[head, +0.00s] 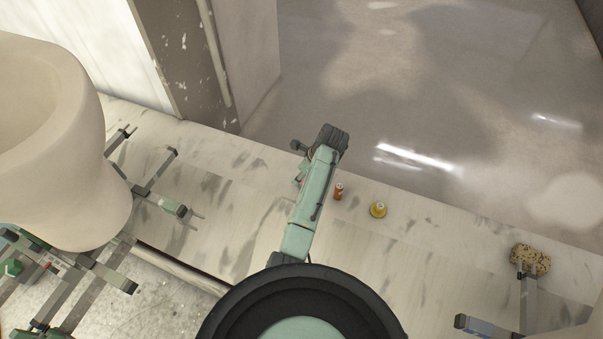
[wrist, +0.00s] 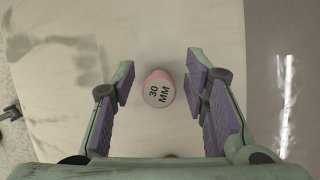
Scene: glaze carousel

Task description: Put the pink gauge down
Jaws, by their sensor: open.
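The pink gauge (wrist: 158,92), a short cylinder with a pale top marked "30 MM", stands upright on the pale streaked countertop (wrist: 60,75) in the wrist view. My gripper (wrist: 160,80) is open, with one purple-padded finger on each side of the gauge. Gaps show between the gauge and both fingers, so it does not look gripped. In the head view my arm covers most of that spot, and I cannot tell the gauge apart there.
A small orange-brown cylinder (head: 338,191) and a yellow gauge-like piece (head: 378,210) stand right of my arm. A speckled sponge (head: 530,259) sits at far right by a metal bracket (head: 528,300). A large cream vessel (head: 105,190) and metal arms fill the left. The counter's far edge drops to floor.

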